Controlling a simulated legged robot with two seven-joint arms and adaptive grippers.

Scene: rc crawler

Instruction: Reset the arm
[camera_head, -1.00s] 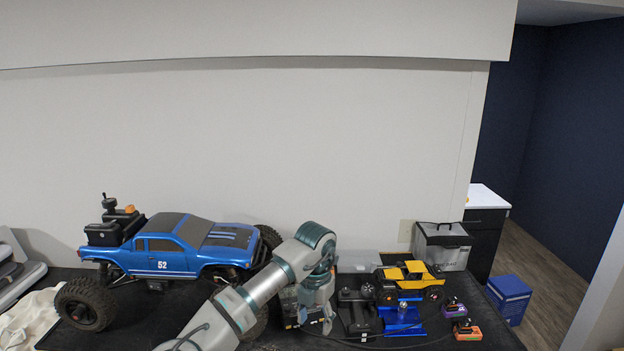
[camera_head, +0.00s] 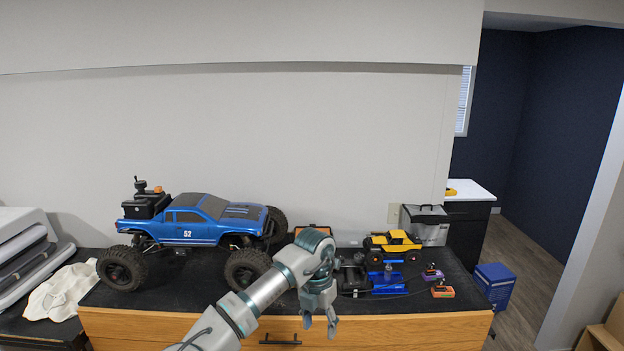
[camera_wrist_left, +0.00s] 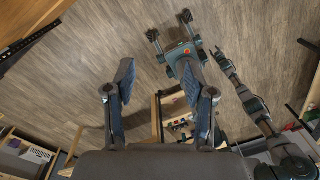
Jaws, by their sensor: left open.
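My left arm comes in from the bottom of the head view. Its gripper (camera_head: 319,322) hangs down, open and empty, in front of the wooden drawer front (camera_head: 390,330) of the bench. Another jointed arm (camera_wrist_left: 255,110), which looks like my right one, shows at the right of that view. My right arm does not show in the head view.
A blue truck (camera_head: 208,219) with big tyres stands on the black bench top (camera_head: 180,294). A yellow crawler (camera_head: 392,243), a blue stand (camera_head: 388,281), an orange-and-purple part (camera_head: 442,291) and a grey case (camera_head: 425,225) are at the right. A white cloth (camera_head: 62,291) lies left.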

